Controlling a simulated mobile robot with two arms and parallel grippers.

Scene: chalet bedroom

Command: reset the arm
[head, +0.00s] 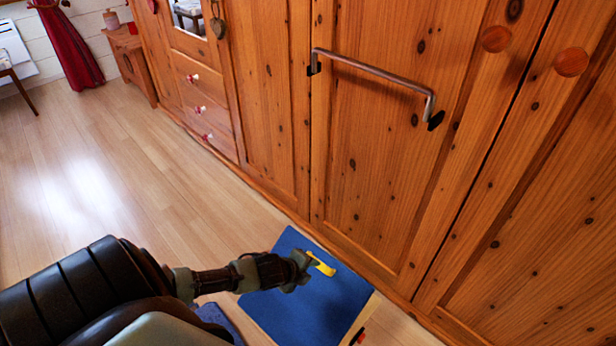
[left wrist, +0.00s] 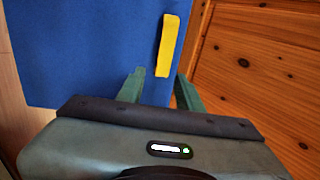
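My left arm comes in from the lower left of the head view, and its gripper (head: 303,266) is over a blue-topped flat surface (head: 310,302). A small yellow strip (head: 321,263) is just beyond the fingertips. In the left wrist view my left gripper (left wrist: 160,82) has its two green fingers apart. The yellow strip (left wrist: 168,44) is past the fingertips there, its near end by the gap, against the blue surface (left wrist: 90,45). I cannot tell whether a finger touches the strip. My right gripper does not show.
A pine wardrobe (head: 380,170) with a long metal handle (head: 372,70) and round knobs stands close on the right. Drawers (head: 203,105) and a small wooden cabinet (head: 133,65) are farther back. Open wooden floor (head: 110,170) lies to the left. A red curtain (head: 70,45) hangs at the back left.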

